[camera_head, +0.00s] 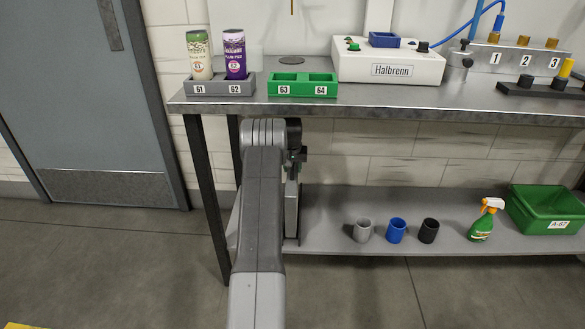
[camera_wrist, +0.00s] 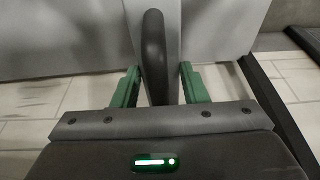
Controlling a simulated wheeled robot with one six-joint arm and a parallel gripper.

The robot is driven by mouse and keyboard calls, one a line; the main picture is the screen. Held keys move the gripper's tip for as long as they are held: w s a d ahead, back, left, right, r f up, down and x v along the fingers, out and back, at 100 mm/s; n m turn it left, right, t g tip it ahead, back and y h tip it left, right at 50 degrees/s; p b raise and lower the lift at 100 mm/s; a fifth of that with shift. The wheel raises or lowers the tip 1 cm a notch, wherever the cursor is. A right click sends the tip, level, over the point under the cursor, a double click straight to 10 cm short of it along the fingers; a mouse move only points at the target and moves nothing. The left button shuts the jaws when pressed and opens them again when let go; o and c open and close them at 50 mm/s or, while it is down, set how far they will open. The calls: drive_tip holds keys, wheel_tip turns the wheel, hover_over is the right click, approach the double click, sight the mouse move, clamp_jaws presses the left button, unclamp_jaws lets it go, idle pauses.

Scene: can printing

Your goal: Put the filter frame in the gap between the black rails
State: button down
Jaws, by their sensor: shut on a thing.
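In the wrist view the two green fingers of my gripper (camera_wrist: 158,88) are shut on an upright black handle (camera_wrist: 154,50). A flat grey panel (camera_wrist: 210,30) shows behind the handle. It may be the filter frame, but its outline runs out of view. In the head view my arm covers the area below the left part of the bench, and my gripper cannot be made out. A thin grey panel shows beside my arm there, and I cannot tell what it is. I cannot make out the black rails or the gap in either view.
A metal bench (camera_head: 330,107) holds a grey holder (camera_head: 219,90) with two cans, a green holder (camera_head: 302,91) and a Halbrenn machine (camera_head: 388,70). The lower shelf (camera_head: 335,235) carries cups, a spray bottle (camera_head: 484,220) and a green crate (camera_head: 545,222).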

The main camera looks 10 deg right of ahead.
drive_tip(key=shift+f, duration=0.4)
drive_tip(key=c, duration=0.9)
unclamp_jaws()
drive_tip(key=shift+f, duration=0.1)
drive_tip(key=shift+o, duration=0.2)
drive_tip(key=shift+r, duration=0.35)
drive_tip(key=p+v, duration=0.1)
drive_tip(key=v, duration=0.3)
drive_tip(key=shift+s, duration=0.1)
drive_tip(key=p, duration=0.1)
hover_over(292, 188)
drive_tip(key=s, duration=0.2)
drive_tip(key=shift+s+a+f, duration=0.15)
drive_tip(key=shift+a+f, duration=0.05)
drive_tip(key=shift+a, duration=0.25)
